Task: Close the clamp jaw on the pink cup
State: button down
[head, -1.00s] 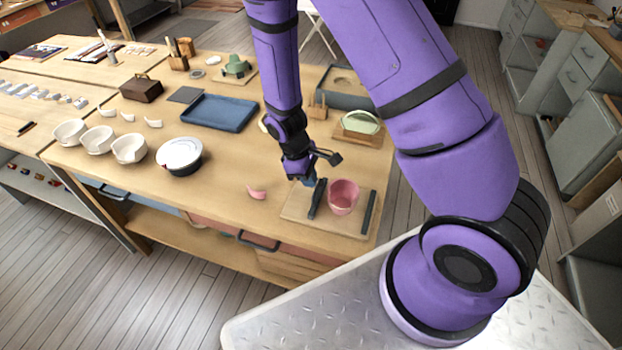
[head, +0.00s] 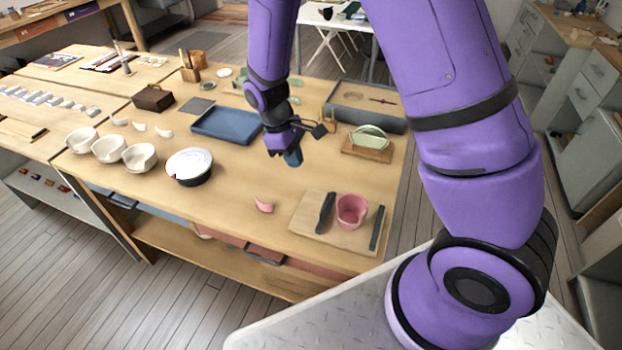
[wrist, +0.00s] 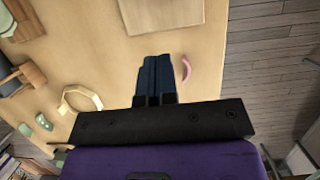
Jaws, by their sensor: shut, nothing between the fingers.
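The pink cup (head: 352,211) stands upright on a wooden clamp board (head: 308,229) near the table's front right corner. A dark left jaw (head: 325,212) stands close beside the cup, slightly slanted; I cannot tell whether they touch. A dark right bar (head: 377,228) stands on the cup's other side, with a narrow strip of board between. My gripper (head: 292,158) is shut and empty, above the table behind and left of the board, apart from cup and jaw. Its blue fingers (wrist: 156,78) are together in the wrist view, where the cup does not show.
A pink shard (head: 264,205) lies left of the board. A green plate on a wooden stand (head: 368,152) is behind it. A blue tray (head: 226,124), a white bowl with dark sides (head: 189,166) and several cream bowls (head: 140,157) stand farther left. Bare tabletop surrounds the shard.

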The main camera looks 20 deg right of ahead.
jog(key=shift+w+a, duration=0.25)
jog(key=shift+a, duration=0.05)
send_near(326, 208)
jog(key=w+a+f, duration=0.2)
jog(key=shift+a+f, duration=0.35)
jog(key=shift+f, duration=0.05)
jog(key=shift+s+d+f, duration=0.2)
jog(key=shift+s+d, duration=0.3)
jog(key=shift+s+d+f, duration=0.2)
jog(key=shift+s+d, duration=0.3)
jog(key=shift+d, duration=0.05)
jog(key=shift+s+d+f, duration=0.1)
jog(key=shift+s+d, duration=0.25)
jog(key=shift+d, duration=0.1)
